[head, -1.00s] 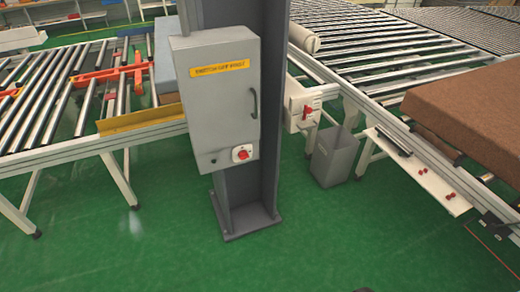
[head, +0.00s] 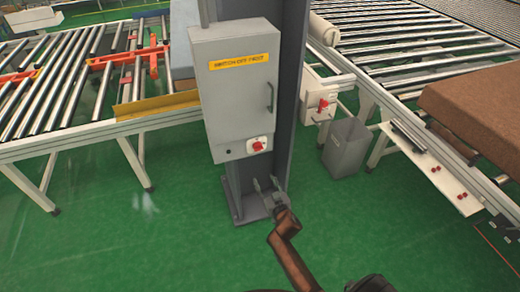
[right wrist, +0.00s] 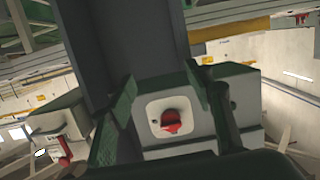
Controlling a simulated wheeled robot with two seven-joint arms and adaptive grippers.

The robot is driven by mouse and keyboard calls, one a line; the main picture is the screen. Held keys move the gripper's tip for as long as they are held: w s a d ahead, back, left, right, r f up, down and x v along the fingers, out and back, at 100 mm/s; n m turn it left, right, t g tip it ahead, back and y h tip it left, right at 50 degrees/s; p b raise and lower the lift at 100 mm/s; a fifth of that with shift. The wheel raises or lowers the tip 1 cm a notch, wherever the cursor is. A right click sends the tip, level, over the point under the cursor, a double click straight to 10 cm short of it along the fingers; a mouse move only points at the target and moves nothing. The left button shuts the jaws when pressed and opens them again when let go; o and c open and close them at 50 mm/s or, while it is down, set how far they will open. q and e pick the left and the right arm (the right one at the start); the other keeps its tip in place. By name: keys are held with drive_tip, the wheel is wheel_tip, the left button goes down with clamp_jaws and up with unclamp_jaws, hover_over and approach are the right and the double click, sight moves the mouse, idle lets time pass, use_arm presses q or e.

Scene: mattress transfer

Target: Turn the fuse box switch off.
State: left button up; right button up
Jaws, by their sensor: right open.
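The grey fuse box (head: 237,95) is mounted on a dark steel column, with a yellow label reading "SWITCH OFF FIRST" and a shut door. Its red rotary switch (head: 258,146) sits on a white plate at the lower right. My right gripper (head: 268,184) is open and empty, below and slightly right of the switch in the head view, apart from it. In the right wrist view the red switch (right wrist: 171,121) shows between the two open fingers (right wrist: 160,95). My left gripper is not in view.
The steel column (head: 293,100) stands behind the box. Roller conveyors (head: 60,85) lie left and right. A grey bin (head: 345,147) and another red switch (head: 322,104) on a conveyor are at right. A brown mattress (head: 475,105) lies far right. Green floor is clear in front.

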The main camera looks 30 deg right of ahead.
drive_tip(key=t+h, duration=0.1)
drive_tip(key=t, duration=0.1)
approach(259, 150)
drive_tip(key=x, duration=0.2)
drive_tip(key=shift+m, duration=0.4)
drive_tip(key=x, duration=0.6)
drive_tip(key=shift+w+d, duration=0.15)
drive_tip(key=shift+w, duration=0.2)
drive_tip(key=shift+w+d+b, duration=0.15)
drive_tip(key=shift+w+b, duration=0.15)
drive_tip(key=shift+w, duration=0.15)
drive_tip(key=c, duration=1.2)
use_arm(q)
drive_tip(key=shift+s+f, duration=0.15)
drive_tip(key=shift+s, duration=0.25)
use_arm(e)
drive_tip(key=shift+o, duration=0.2)
